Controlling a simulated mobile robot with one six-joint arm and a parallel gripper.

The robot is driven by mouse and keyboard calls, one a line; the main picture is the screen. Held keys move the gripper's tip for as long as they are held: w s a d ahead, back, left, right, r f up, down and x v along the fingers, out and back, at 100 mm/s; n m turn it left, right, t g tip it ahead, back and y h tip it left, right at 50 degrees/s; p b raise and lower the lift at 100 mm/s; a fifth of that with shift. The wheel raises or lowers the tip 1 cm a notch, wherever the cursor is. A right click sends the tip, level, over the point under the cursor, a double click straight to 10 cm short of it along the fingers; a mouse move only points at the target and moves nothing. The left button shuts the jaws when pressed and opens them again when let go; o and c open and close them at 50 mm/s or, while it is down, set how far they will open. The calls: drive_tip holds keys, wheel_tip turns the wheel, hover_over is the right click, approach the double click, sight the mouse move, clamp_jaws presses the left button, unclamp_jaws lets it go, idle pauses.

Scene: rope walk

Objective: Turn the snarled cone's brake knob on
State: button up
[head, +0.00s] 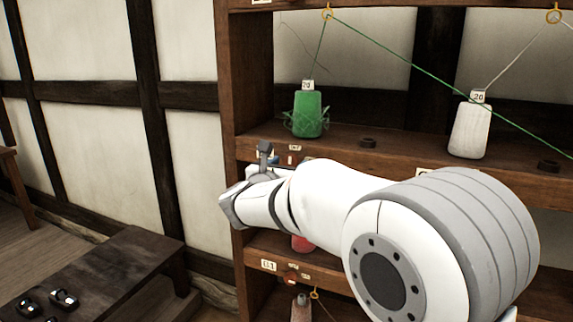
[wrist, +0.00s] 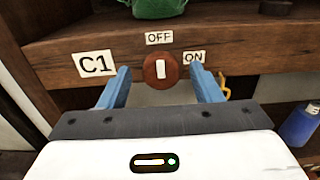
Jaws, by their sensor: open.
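The snarled green cone (head: 308,115) stands upright on the shelf, with loose loops of yarn around its lower part. Its base also shows at the top of the wrist view (wrist: 158,8). Below it, on the shelf's front edge, is a round red-brown brake knob (wrist: 160,72). The knob's white mark stands upright, towards the OFF label (wrist: 159,38); the ON label (wrist: 194,57) is to its right. A C1 label (wrist: 95,64) is at left. My gripper (wrist: 160,78) is open, its blue fingers on either side of the knob in the picture; contact cannot be told.
A white cone (head: 470,130) stands to the right on the same shelf, with a dark ring (head: 368,142) between. Green yarn runs up through an eyelet (head: 327,14). A blue bottle-like object (wrist: 299,126) sits lower right. A low dark bench (head: 110,265) is at left.

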drive_tip(key=shift+w+d, duration=0.15)
drive_tip(key=shift+w, duration=0.3)
drive_tip(key=shift+c, duration=0.4)
